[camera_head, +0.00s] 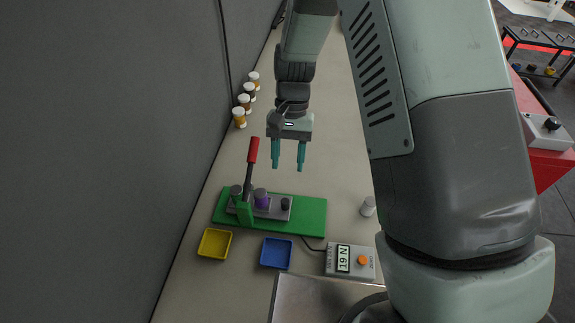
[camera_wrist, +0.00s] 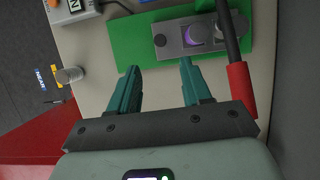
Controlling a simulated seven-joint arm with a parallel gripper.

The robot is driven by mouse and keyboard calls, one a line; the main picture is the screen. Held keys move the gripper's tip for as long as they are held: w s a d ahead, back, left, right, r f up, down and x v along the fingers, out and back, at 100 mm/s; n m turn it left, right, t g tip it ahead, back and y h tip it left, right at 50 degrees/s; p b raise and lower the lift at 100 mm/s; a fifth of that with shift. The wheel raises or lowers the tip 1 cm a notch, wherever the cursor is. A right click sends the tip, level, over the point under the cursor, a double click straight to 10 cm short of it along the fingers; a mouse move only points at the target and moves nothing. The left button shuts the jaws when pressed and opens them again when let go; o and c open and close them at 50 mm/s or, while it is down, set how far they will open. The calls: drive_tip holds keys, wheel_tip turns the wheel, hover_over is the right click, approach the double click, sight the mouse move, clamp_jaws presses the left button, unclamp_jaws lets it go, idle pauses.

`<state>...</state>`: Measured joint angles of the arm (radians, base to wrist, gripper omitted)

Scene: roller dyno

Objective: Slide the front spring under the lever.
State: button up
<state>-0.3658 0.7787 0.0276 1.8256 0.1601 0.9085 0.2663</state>
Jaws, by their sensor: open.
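A green board (camera_head: 305,216) carries a grey metal block (camera_head: 274,212) and a lever with a red handle (camera_head: 253,150), tilted up. A purple spring-like cylinder (camera_head: 261,199) with a grey top stands on the block beside the lever; it also shows in the wrist view (camera_wrist: 194,36). A dark grey cylinder (camera_head: 236,190) stands left of the lever, and a dark knob (camera_head: 285,204) sits at the block's right end. I cannot tell which is the front spring. My gripper (camera_head: 288,168) is open and empty, above and behind the board, fingers down; its fingers show in the wrist view (camera_wrist: 159,66).
A yellow tray (camera_head: 214,244) and a blue tray (camera_head: 276,253) lie in front of the board. A meter (camera_head: 350,261) reads 19 N. A small grey cylinder (camera_head: 368,206) stands right of the board. Several orange bottles (camera_head: 239,118) line the wall side.

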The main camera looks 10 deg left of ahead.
drive_tip(key=shift+s, duration=0.1)
drive_tip(key=n+t, duration=0.4)
drive_tip(key=n, duration=0.6)
approach(285, 201)
wheel_tip(285, 201, down, 9)
drive_tip(key=shift+s+r, duration=0.15)
clamp_jaws()
